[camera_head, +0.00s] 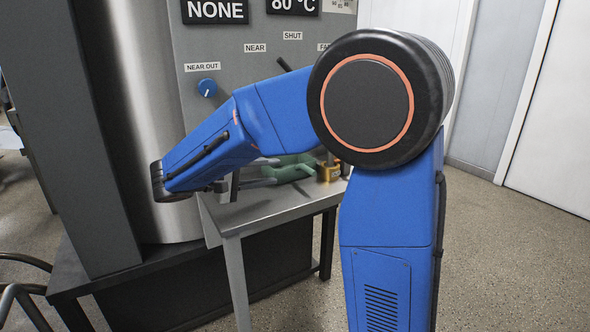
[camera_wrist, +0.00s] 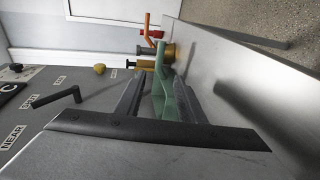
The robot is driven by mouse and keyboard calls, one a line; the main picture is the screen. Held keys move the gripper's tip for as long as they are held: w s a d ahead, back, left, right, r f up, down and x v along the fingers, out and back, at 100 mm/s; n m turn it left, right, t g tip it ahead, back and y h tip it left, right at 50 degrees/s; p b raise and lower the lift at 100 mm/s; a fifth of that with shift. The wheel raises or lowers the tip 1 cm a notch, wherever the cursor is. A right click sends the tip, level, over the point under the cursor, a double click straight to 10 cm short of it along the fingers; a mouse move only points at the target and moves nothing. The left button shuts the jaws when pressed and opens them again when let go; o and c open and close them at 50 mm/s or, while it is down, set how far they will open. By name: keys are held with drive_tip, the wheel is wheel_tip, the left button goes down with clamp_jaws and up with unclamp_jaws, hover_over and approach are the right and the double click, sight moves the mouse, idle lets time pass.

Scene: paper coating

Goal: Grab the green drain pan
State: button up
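The green drain pan (camera_head: 290,172) lies on the grey metal side table, partly hidden behind my blue arm. In the wrist view the green pan (camera_wrist: 163,88) shows between the two dark fingers of my gripper (camera_wrist: 158,88). The fingers are apart, one on each side of the green part, and a gap seems to show on the left side. I cannot tell whether either finger touches it. In the head view my gripper (camera_head: 250,184) is low over the table, pointing right toward the pan.
The metal side table (camera_head: 275,204) stands against the machine. A brass fitting (camera_head: 329,171) is beyond the pan; an orange-handled valve (camera_wrist: 149,32) shows in the wrist view. The grey control panel (camera_head: 235,65) with a blue knob (camera_head: 207,87) rises behind. Floor at right is clear.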

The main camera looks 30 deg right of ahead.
sight(302, 167)
drive_tip(key=shift+w+d, duration=0.15)
drive_tip(key=shift+w, duration=0.05)
drive_tip(key=x, duration=1.1)
drive_tip(key=shift+d, duration=0.25)
drive_tip(key=x, duration=0.4)
drive_tip(key=shift+s, duration=0.4)
drive_tip(key=shift+w+d+f, duration=0.15)
drive_tip(key=shift+d, duration=0.55)
clamp_jaws()
